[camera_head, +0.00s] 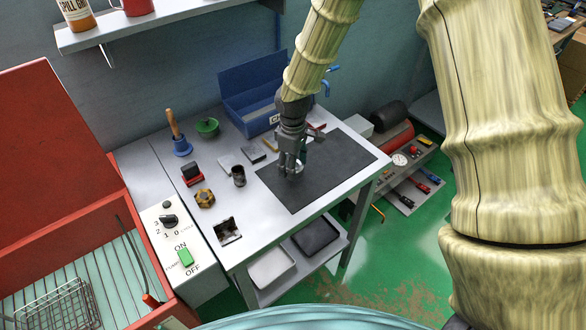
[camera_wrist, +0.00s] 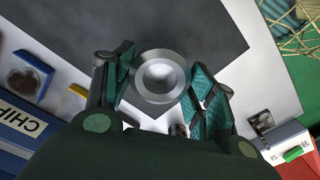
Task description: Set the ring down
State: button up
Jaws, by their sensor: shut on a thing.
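My gripper (camera_head: 291,170) is over the dark mat (camera_head: 340,168) on the grey bench top, pointing down. In the wrist view my gripper (camera_wrist: 160,76) has its green-padded fingers on either side of a silver metal ring (camera_wrist: 140,78), shut on it. The ring is round, with a pale, bright middle. In the head view only a small light part of the ring (camera_head: 300,167) shows beside the fingers. The dark mat (camera_wrist: 205,25) lies behind the ring in the wrist view. I cannot tell whether the ring touches the mat.
A blue bin (camera_head: 235,92) stands at the back of the bench. A dark cup (camera_head: 238,176), a brown knob-like part (camera_head: 205,199) and several small blocks lie left of the mat. The mat's front part is clear.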

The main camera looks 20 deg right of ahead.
jog(key=shift+s+f+p, duration=0.1)
jog(key=shift+f+p, duration=0.2)
jog(key=shift+f, duration=0.15)
jog(key=shift+f+p, duration=0.45)
jog(key=shift+f, duration=0.8)
jog(key=shift+f, duration=0.15)
jog(key=o, duration=1.4)
jog(key=shift+c, duration=0.2)
jog(key=shift+r+b, duration=1.75)
jog(key=shift+r, duration=4.4)
